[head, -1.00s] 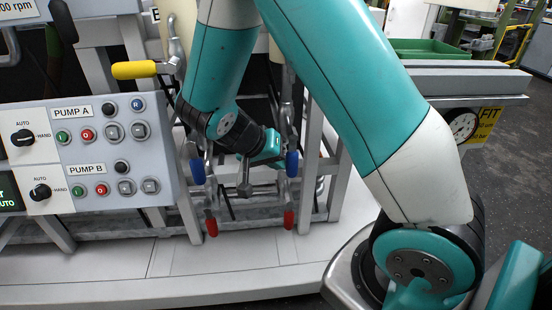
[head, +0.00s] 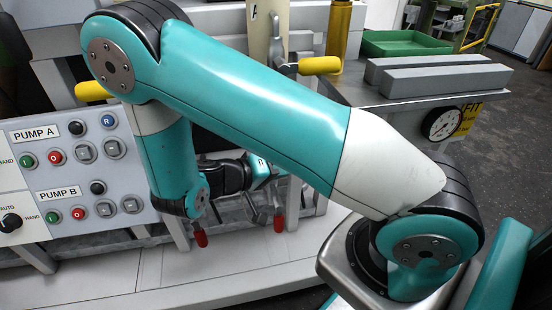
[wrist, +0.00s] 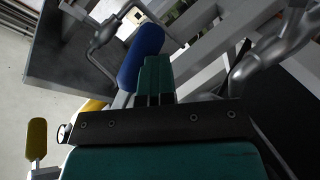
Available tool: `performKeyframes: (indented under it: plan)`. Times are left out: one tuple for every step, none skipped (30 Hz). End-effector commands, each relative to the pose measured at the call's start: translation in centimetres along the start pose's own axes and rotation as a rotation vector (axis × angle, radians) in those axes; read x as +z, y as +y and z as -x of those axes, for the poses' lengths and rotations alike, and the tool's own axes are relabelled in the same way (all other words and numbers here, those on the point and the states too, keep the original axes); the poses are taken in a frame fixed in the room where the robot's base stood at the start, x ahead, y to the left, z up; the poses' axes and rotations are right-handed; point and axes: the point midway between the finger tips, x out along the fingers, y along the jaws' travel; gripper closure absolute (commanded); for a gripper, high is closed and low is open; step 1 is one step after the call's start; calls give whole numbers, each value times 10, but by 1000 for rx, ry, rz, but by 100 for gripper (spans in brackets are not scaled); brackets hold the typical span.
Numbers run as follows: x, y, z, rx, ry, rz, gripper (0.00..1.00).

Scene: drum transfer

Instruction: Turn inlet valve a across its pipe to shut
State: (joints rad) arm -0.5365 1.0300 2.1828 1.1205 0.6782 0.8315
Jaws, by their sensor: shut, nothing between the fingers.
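My gripper (wrist: 154,64) shows in the wrist view with its teal fingers together and nothing between them. A blue valve handle (wrist: 142,55) lies right beside the fingertips, on a bent grey metal lever; I cannot tell whether they touch. In the head view my gripper (head: 262,168) is low in front of the pipe frame, partly hidden by my arm. The blue handles are hidden there. Two red handles, one at left (head: 199,232) and one at right (head: 280,218), hang down below it. No readable label marks which handle is inlet valve a.
Yellow handles stick out at left (head: 92,90) and right (head: 318,65). A pump control panel (head: 70,170) stands at left. A gauge (head: 442,124) and a green tray (head: 405,43) are at right. The pale skid floor (head: 200,275) in front is clear.

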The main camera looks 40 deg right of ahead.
Motion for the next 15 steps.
performKeyframes:
  plan:
    - [2, 5, -3, 3, 1, 1, 100]
    - [3, 7, -4, 3, 0, 0, 100]
    - [5, 7, -7, 20, 8, 8, 100]
    - [6, 8, -9, 44, 17, 14, 100]
    - [7, 10, -11, 65, 24, 20, 100]
    - [7, 11, -14, 92, 34, 28, 100]
    - [8, 12, -16, 113, 41, 35, 100]
    - [8, 14, -18, 133, 48, 40, 100]
    - [7, 16, -21, 161, 57, 47, 100]
    - [8, 16, -23, 180, 62, 54, 100]
    - [7, 18, -24, 198, 69, 58, 100]
    - [7, 18, -26, 220, 77, 64, 100]
    - [6, 19, -28, 236, 83, 69, 100]
    - [6, 20, -29, 250, 88, 74, 100]
    - [6, 21, -30, 269, 95, 79, 100]
